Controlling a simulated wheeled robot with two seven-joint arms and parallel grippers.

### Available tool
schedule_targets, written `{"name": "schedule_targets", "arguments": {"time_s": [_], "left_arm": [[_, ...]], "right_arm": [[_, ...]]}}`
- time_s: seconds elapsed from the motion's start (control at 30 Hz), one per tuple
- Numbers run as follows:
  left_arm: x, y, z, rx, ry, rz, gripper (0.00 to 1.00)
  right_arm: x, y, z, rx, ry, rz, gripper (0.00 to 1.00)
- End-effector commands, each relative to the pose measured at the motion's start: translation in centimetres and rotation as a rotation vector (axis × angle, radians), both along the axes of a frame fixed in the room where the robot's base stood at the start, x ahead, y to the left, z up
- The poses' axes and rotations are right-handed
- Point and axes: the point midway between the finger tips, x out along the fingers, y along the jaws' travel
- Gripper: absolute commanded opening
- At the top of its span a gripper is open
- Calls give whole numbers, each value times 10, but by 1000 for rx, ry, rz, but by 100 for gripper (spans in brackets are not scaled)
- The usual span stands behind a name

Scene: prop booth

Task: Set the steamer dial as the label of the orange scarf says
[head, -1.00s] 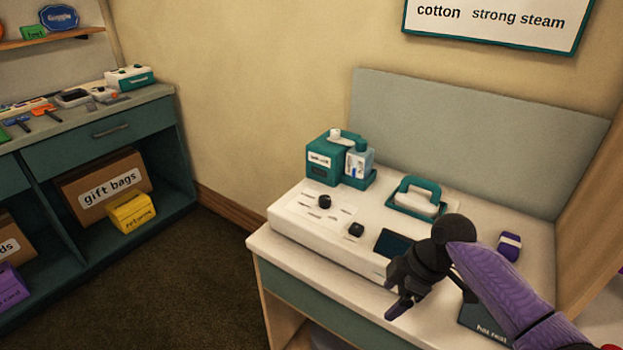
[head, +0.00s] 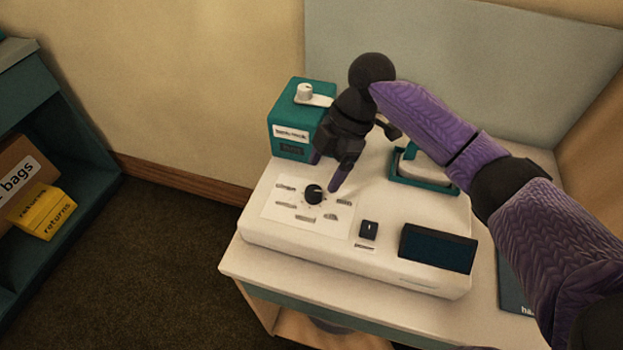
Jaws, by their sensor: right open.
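The steamer (head: 270,231) is a white, low box on the table. Its black round dial (head: 314,194) sits on a pale panel with several small labels around it, too small to read. I cannot tell which label the dial points at. My right gripper (head: 328,172) is open and empty, pointing down just above and behind the dial, apart from it. Its two purple-tipped fingers are spread. The orange scarf and its label are not in view. My left gripper is not in view.
A black power switch (head: 369,230) and a dark screen (head: 438,248) sit right of the dial. A teal box (head: 289,127) stands behind, partly covered by my gripper. A teal-handled iron-like tool (head: 424,178) is behind my right arm. A yellow returns box (head: 45,211) is at left.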

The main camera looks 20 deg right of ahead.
Motion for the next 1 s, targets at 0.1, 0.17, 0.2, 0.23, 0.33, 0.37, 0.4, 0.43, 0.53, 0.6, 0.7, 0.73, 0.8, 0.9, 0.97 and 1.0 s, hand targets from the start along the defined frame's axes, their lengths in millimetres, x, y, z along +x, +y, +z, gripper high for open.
{"name": "schedule_targets", "arguments": {"time_s": [0.1,0.17,0.2,0.23,0.33,0.37,0.4,0.43,0.53,0.6,0.7,0.73,0.8,0.9,0.97,1.0], "left_arm": [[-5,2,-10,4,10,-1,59],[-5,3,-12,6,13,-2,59],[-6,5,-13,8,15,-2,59],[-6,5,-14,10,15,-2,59],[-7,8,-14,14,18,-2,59],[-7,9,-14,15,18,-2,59],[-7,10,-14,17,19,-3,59],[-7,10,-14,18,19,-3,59],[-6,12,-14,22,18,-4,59],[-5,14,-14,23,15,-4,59],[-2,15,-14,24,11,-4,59],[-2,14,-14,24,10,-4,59],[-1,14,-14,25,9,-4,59],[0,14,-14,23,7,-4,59],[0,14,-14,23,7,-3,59],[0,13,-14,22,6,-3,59]], "right_arm": [[-2,10,-28,0,3,0,82],[-3,14,-37,0,3,-1,82],[-3,16,-41,1,2,-1,82],[-3,17,-43,1,2,-1,82],[-4,19,-47,0,1,-2,82],[-3,19,-47,0,0,-2,82],[-3,19,-47,0,0,-2,82],[-3,19,-46,0,-1,-3,82],[-3,19,-46,0,-1,-3,82],[-3,19,-46,0,0,-2,69],[-3,19,-46,0,0,-2,48],[-3,19,-46,0,0,-2,42],[-3,19,-46,0,0,-2,27],[-3,19,-46,0,0,-2,6],[-3,19,-46,0,0,-2,0],[-3,19,-46,0,0,-2,0]]}}
